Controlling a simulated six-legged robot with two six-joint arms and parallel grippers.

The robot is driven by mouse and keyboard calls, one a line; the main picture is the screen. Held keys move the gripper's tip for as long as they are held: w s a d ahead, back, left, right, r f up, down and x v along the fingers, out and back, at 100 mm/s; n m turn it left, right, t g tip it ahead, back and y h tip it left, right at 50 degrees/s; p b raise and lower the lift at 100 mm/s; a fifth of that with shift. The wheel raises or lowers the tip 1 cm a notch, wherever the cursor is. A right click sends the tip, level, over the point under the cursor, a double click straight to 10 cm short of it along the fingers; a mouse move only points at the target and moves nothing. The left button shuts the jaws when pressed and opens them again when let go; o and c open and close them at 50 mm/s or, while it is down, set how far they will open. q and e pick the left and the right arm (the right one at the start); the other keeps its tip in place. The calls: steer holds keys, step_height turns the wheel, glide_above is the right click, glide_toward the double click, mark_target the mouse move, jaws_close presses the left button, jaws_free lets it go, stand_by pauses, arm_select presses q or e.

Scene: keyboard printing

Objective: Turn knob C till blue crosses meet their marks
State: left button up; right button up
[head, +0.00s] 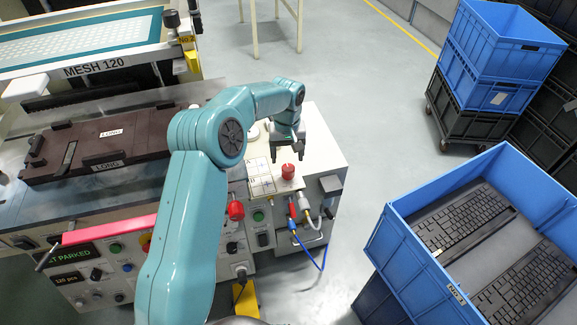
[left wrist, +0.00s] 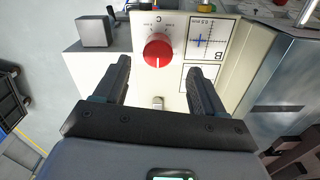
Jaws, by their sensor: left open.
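Knob C is a red round knob (head: 288,171) on a pale panel on top of the white cabinet. In the left wrist view the red knob (left wrist: 158,50) has a white pointer line, a dial scale and an upside-down letter C. My left gripper (head: 288,153) is open and empty, just above and behind the knob. In the wrist view its fingertips (left wrist: 160,66) are spread, with the knob beyond and between them, apart from both. Beside the knob is a white mark card (head: 262,177). One window shows a blue cross (left wrist: 199,41) over dark lines; a finger partly hides the other window.
A small grey box (head: 330,185) stands on the cabinet corner by the knob. Cables and a red button (head: 236,210) are on the front. A dark brown fixture (head: 100,145) lies left. A blue crate (head: 405,235) with keyboards stands right.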

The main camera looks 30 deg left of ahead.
mark_target(288, 167)
arm_select(q)
step_height(288, 167, down, 5)
steer(key=shift+w+d+f, duration=0.1)
steer(key=shift+w+d, duration=0.05)
steer(key=shift+f, duration=0.65)
steer(key=c, duration=1.1)
